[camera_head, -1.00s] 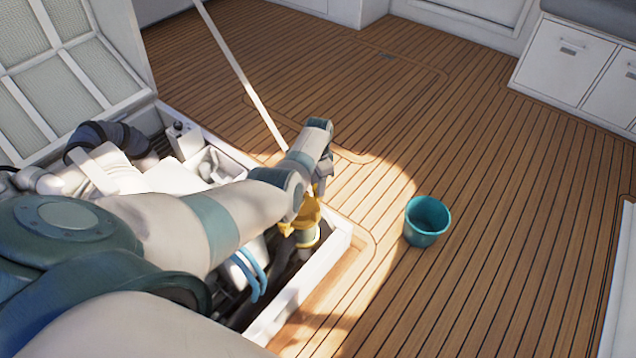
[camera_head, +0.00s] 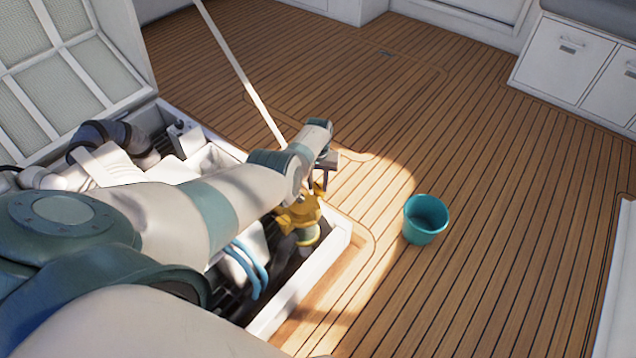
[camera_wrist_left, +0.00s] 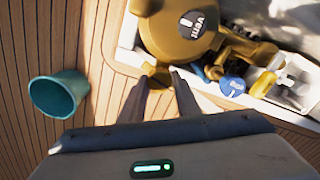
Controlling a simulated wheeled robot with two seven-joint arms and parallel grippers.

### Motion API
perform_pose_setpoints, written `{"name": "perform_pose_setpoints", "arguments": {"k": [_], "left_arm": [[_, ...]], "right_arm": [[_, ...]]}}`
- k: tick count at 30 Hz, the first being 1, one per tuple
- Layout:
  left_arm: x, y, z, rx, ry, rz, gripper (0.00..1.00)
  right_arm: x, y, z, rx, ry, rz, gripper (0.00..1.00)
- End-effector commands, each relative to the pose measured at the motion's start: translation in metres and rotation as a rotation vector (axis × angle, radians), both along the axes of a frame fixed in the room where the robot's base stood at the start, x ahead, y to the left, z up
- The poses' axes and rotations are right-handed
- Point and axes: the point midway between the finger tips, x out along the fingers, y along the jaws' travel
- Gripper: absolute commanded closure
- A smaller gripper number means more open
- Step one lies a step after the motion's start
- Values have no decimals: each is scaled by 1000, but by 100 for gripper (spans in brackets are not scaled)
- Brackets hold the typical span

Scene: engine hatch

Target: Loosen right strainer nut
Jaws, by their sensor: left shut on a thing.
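The brass strainer (camera_head: 300,214) stands at the right end of the open engine hatch. In the left wrist view its round brass lid (camera_wrist_left: 186,35) carries a dark "vent" label. A small brass nut (camera_wrist_left: 156,76) sticks out from the lid's near edge. My left gripper (camera_head: 320,186) is over the strainer's far right side. In the left wrist view my left gripper (camera_wrist_left: 160,82) has its two dark fingers on either side of the nut, shut on it. The exact contact is hard to see. My right gripper is in neither current view.
A teal bucket (camera_head: 426,219) stands on the plank deck right of the hatch. The white hatch rim (camera_head: 290,297) runs beside the strainer. A pale pole (camera_head: 240,75) rises behind my arm. Blue hoses (camera_head: 250,268) lie inside the hatch. The deck beyond the bucket is clear.

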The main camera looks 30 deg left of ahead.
Motion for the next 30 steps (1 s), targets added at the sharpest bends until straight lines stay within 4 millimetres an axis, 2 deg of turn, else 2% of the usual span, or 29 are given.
{"name": "perform_pose_setpoints", "arguments": {"k": [12,29,30], "left_arm": [[0,0,0,0,-1,257,93],[0,0,0,0,-1,301,93],[0,0,0,0,-1,301,66]], "right_arm": [[4,-4,0,-12,6,-3,69],[-2,-4,-1,-10,13,-3,69],[-3,-4,-1,-10,14,-3,69]]}}
